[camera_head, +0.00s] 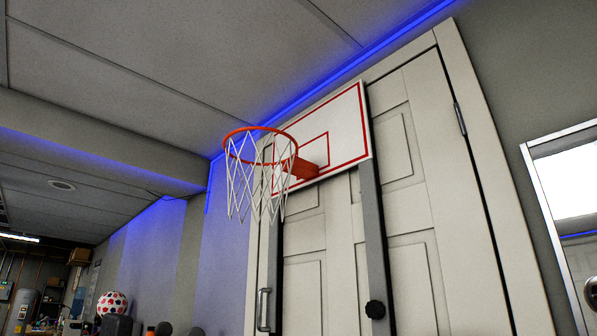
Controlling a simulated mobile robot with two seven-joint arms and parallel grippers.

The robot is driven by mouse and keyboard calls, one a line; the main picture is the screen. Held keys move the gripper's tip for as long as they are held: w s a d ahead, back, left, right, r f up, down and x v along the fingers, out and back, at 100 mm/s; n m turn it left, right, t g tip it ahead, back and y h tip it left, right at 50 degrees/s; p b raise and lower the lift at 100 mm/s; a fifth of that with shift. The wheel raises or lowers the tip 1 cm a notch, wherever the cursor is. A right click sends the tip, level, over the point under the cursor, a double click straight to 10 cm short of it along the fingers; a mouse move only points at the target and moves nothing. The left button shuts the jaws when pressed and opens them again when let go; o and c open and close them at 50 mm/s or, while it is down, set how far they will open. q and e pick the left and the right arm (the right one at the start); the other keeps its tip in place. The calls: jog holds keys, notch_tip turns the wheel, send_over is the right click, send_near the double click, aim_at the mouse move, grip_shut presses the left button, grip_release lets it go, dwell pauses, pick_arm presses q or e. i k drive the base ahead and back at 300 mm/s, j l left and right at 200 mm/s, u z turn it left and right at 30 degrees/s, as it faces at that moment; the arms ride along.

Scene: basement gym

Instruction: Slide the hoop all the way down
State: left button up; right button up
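The hoop has an orange rim (228,146) with a white net (254,188) hanging below it. It is fixed to a white backboard (345,130) with red lines, high up near the ceiling. The backboard is mounted on grey upright rails (371,225) in front of a white panelled door. Neither of my grippers is in view.
The white door (420,200) stands behind the hoop, with a metal handle (264,309) at its lower left. A white-framed mirror (545,190) is at right. A red-and-white ball (111,304) and dark equipment are at lower left.

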aim_at(333, 137)
jog(key=i+j+z, duration=0.2)
jog(key=i+j, duration=0.65)
jog(key=i+j+z, duration=0.2)
jog(key=i+j, duration=0.7)
